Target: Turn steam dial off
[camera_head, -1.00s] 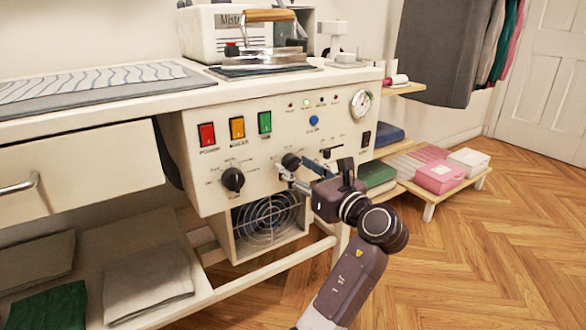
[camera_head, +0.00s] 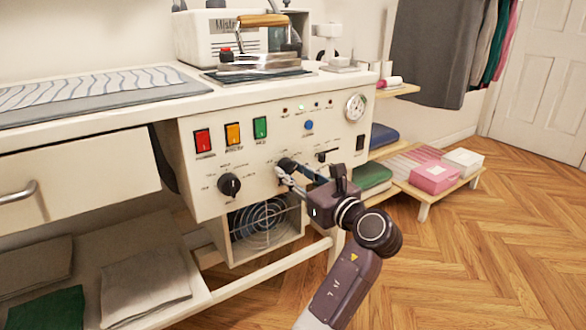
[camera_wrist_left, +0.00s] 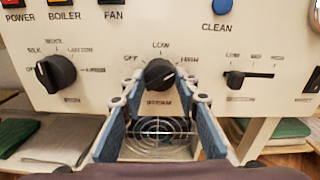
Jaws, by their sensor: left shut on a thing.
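The steam dial (camera_head: 287,164) is a black round knob on the cream control panel (camera_head: 205,170). In the left wrist view the knob (camera_wrist_left: 160,74) has OFF at its left, LOW above and HIGH at its right. The exact direction of its pointer is hard to tell. My left gripper (camera_head: 283,175) is at the knob, and in the left wrist view its blue-padded fingers (camera_wrist_left: 160,88) are shut on it from both sides. The label under the knob is blurred. My right gripper is not in view.
Another black dial (camera_head: 229,185) sits left of the steam dial. A slider (camera_head: 327,154) is to its right. Red, orange and green switches (camera_head: 232,134) and a blue button (camera_head: 308,125) are above. A fan grille (camera_head: 265,222) is below. Floor at right is open.

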